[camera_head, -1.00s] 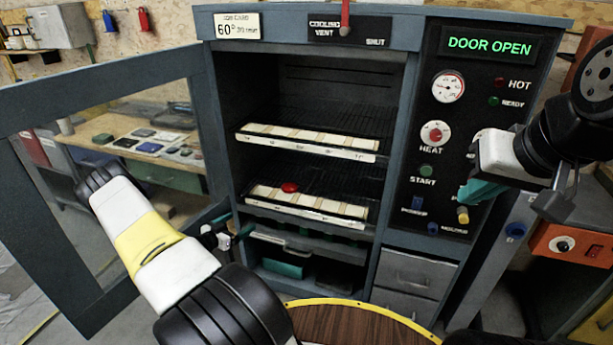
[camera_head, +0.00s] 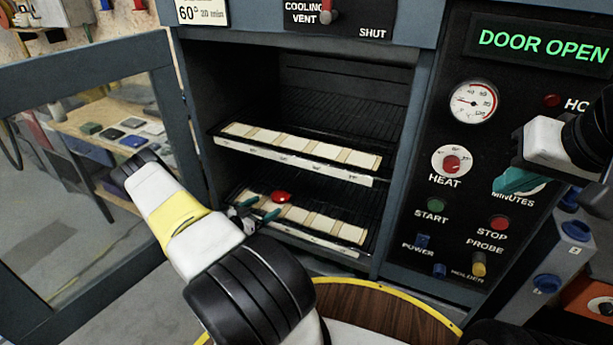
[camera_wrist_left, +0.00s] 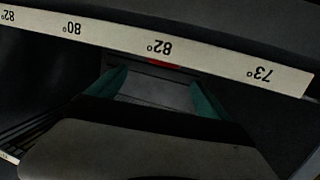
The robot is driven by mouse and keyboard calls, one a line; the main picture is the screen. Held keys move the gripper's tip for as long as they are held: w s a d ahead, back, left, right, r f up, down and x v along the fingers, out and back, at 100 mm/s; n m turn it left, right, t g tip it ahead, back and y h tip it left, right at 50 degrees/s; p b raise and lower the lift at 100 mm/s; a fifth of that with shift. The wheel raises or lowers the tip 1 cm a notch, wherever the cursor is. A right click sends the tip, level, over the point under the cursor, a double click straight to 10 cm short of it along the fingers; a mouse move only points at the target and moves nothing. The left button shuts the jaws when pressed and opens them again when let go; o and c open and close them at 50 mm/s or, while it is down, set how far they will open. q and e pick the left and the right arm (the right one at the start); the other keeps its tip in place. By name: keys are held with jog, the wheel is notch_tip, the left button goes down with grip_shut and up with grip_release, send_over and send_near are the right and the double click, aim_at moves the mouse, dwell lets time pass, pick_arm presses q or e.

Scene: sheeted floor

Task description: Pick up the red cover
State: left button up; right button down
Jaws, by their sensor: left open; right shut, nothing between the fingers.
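The red cover (camera_head: 281,197) is a small rounded red piece on the lower shelf of the open oven, at the row of pale tiles. In the left wrist view only a thin red strip of it (camera_wrist_left: 164,64) shows, partly hidden by the pale label strip. My left gripper (camera_head: 261,208) is open, at the front of the lower shelf, just short of the cover and not around it. In the left wrist view its teal fingers (camera_wrist_left: 158,84) stand apart with nothing between them. My right gripper (camera_head: 520,183) is shut and empty before the control panel.
The upper shelf (camera_head: 296,151) with its own tile row is just above the lower shelf (camera_head: 318,240). The open oven door (camera_head: 90,170) stands at the left. The control panel (camera_head: 470,150) is at the right. A round wooden top (camera_head: 385,312) lies in front.

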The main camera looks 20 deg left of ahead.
aim_at(278, 197)
pick_arm(q)
jog(key=x, duration=0.8)
jog(key=shift+w+a+f, duration=0.1)
jog(key=shift+a+f, duration=0.1)
jog(key=shift+a, duration=0.1)
jog(key=shift+c, duration=0.4)
jog(key=c, duration=1.5)
jog(key=shift+c, duration=0.7)
jog(key=shift+r, duration=0.15)
